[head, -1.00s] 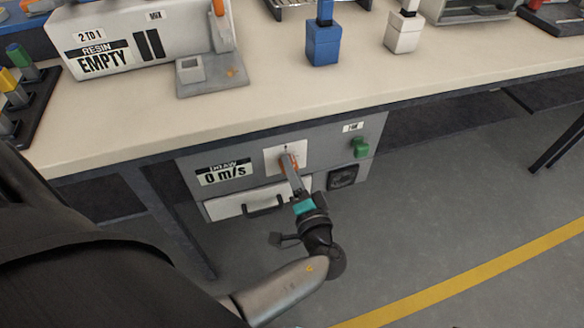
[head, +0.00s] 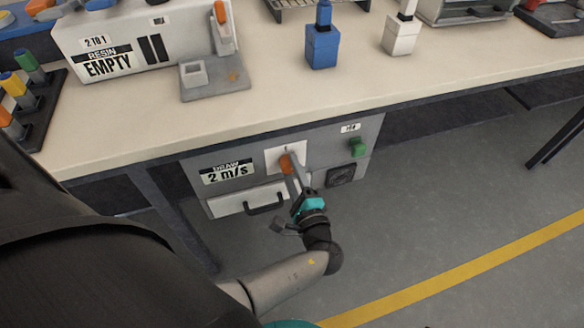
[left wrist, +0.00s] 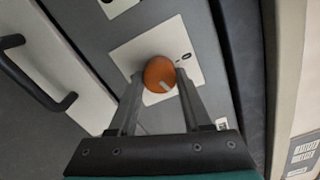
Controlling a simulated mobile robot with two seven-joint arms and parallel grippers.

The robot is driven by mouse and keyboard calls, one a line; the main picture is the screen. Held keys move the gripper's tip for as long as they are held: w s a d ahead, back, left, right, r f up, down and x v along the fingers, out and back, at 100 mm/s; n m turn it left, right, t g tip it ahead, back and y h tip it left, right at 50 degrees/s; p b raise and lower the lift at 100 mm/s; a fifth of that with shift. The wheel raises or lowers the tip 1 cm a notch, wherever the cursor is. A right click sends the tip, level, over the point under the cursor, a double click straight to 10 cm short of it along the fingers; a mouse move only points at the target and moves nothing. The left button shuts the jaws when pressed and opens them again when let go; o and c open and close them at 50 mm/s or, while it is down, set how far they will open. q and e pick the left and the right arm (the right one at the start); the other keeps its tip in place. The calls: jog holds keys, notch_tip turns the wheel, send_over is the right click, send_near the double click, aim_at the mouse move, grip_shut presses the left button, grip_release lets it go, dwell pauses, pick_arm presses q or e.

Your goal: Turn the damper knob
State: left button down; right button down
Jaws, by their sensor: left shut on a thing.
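The orange damper knob (head: 286,163) sits on a white plate (head: 272,155) on the grey panel under the bench. In the left wrist view the knob (left wrist: 160,75) is round, with a pale pointer mark on its lower right. My left gripper (head: 291,166) is shut on the knob, with one finger on each side of it. Its fingers also show in the left wrist view (left wrist: 158,78). The draw display (head: 228,172) left of the knob reads 2 m/s. My right gripper is not in view.
A drawer with a dark handle (head: 265,204) is below the knob. A green switch (head: 358,147) and a dark vent (head: 341,174) are to the right. The bench top (head: 330,90) overhangs the panel.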

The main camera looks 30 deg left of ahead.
pick_arm(q)
jog(key=shift+r, duration=0.1)
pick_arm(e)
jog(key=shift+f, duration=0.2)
pick_arm(q)
jog(key=shift+c, duration=1.7)
grip_release()
